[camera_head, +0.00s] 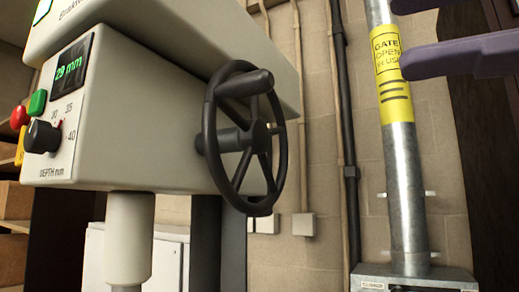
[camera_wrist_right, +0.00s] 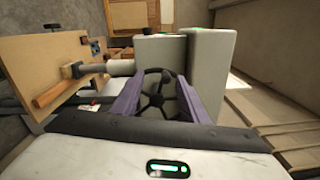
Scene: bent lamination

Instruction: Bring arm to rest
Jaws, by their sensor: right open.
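My right gripper (camera_head: 400,36) comes in at the upper right of the head view. Its two purple fingers are spread apart with nothing between them, in front of a yellow sign on a metal pipe. The black handwheel (camera_head: 210,140) on the machine is to the left of the fingertips, clear of them. In the right wrist view my open right gripper (camera_wrist_right: 161,78) faces the handwheel (camera_wrist_right: 158,112), which shows between the fingers. It looks farther off than the fingertips, though the exact gap is hard to tell. My left gripper is not in view.
The grey machine (camera_head: 165,110) has a display reading 29 mm, a depth knob (camera_head: 42,136), and red and green buttons. A metal pipe (camera_head: 408,190) with a yellow "GATE OPEN" sign (camera_head: 391,75) rises at the right. A wooden board (camera_wrist_right: 60,65) stands at left in the wrist view.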

